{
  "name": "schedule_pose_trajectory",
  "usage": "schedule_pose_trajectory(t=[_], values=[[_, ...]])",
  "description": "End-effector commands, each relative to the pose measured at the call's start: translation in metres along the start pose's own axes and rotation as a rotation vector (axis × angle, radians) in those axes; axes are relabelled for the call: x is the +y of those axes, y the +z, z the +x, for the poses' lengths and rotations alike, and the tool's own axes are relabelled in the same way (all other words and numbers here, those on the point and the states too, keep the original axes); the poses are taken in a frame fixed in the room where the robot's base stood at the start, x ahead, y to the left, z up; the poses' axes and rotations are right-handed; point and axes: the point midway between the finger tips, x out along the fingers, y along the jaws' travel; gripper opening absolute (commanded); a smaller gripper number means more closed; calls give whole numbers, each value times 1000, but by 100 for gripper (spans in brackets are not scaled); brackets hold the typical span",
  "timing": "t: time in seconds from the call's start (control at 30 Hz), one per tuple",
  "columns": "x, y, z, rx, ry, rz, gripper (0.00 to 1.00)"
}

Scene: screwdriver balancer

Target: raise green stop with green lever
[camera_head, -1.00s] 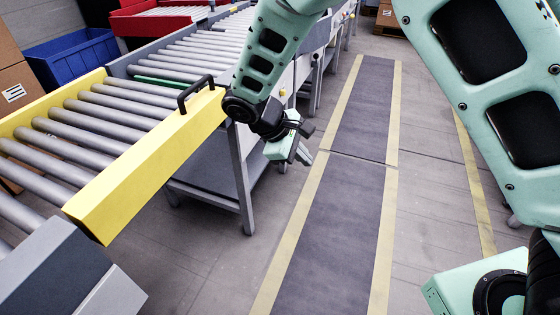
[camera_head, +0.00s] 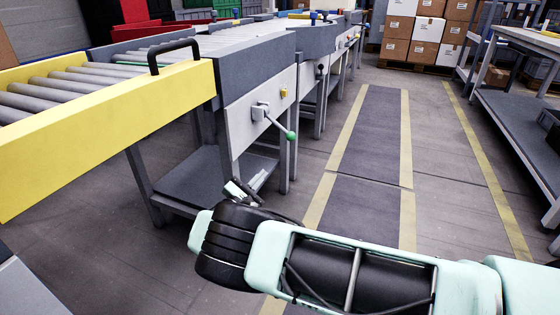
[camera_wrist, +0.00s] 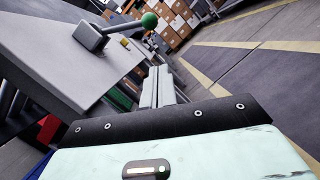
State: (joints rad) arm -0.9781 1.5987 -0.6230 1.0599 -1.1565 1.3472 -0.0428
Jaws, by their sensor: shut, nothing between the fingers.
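The green lever is a grey rod with a green ball (camera_head: 291,136) on a grey mount on the white side panel of the conveyor. It slants down and to the right in the head view. In the wrist view the green ball (camera_wrist: 149,20) is up beyond my fingertips. My gripper (camera_head: 258,181) is shut and empty, below and left of the ball and apart from it. The fingers (camera_wrist: 162,73) lie close together in the wrist view. A thin green bar (camera_head: 130,64) shows among the rollers and may be the green stop; most of it is hidden.
A yellow conveyor section with a black handle (camera_head: 174,50) stands at the left. A grey lower shelf (camera_head: 195,176) and legs are beneath the conveyor. The marked walkway (camera_head: 372,135) is clear. A workbench (camera_head: 525,110) stands at the right.

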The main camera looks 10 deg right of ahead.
Motion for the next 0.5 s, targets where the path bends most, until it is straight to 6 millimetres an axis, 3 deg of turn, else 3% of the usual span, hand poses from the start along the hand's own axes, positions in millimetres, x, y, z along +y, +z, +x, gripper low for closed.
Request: schedule_pose_trajectory(t=[0.1, 0.5], values=[[2, -10, -8, -12, 46, -2, 0], [3, -10, -7, -14, 53, -4, 0]])
